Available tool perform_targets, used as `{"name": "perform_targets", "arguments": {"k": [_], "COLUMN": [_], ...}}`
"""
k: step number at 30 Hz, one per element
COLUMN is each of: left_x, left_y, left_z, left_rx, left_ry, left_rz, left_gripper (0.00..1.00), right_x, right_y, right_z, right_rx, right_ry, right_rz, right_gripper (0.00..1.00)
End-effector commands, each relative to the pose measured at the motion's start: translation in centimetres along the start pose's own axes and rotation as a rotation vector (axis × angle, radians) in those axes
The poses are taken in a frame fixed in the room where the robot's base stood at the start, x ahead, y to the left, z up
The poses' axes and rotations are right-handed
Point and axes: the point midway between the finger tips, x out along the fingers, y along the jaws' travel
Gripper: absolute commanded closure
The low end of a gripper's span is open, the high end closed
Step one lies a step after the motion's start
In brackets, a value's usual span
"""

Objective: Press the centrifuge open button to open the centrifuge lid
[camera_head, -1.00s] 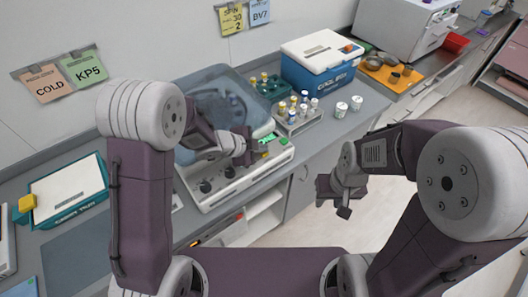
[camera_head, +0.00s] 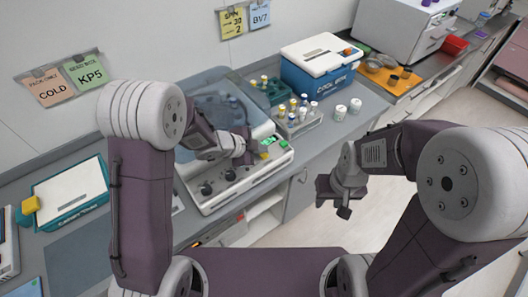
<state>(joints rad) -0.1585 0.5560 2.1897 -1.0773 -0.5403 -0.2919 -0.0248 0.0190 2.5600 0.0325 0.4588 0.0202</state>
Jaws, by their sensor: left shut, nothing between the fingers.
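The centrifuge (camera_head: 208,192) stands on the counter left of centre. Its blue-grey lid (camera_head: 215,82) is at the back, and my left arm covers part of the machine. I cannot tell clearly whether the lid is latched. The front panel has dark knobs, a green display (camera_head: 267,141) and a small yellow-green patch (camera_head: 264,155) at the fingertips. My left gripper (camera_head: 254,154) is shut and empty, low over the panel's right part; contact cannot be made out. My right gripper (camera_head: 343,210) hangs over the floor, away from the centrifuge; its jaw opening is unclear.
A rack of capped tubes (camera_head: 299,124) stands right of the centrifuge, with a green rack (camera_head: 276,92) behind it. Two white jars (camera_head: 340,112) and a blue cool box (camera_head: 318,78) are further right.

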Motion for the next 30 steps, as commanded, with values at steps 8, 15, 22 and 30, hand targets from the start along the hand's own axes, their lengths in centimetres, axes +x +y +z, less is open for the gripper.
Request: {"name": "perform_targets", "arguments": {"k": [8,15,22,30], "left_x": [-0.1,-1.1,-2.8,-3.7], "left_y": [-0.1,-0.8,-2.0,-2.7], "left_z": [-0.1,-0.8,-2.0,-2.7], "left_rx": [0.000,0.000,0.000,0.000], "left_ry": [0.000,0.000,0.000,0.001], "left_rz": [0.000,0.000,0.000,0.000], "left_gripper": [1.00,1.00,1.00,1.00], "right_x": [-0.2,-1.6,-4.1,-5.3], "right_y": [0.0,0.0,-0.1,-0.1], "right_z": [0.0,-0.2,-0.4,-0.6], "right_rx": [0.000,0.000,0.000,0.000], "right_ry": [0.000,0.000,0.000,0.000], "right_rz": [0.000,0.000,0.000,0.000], "right_gripper": [0.64,0.64,0.64,0.64]}}
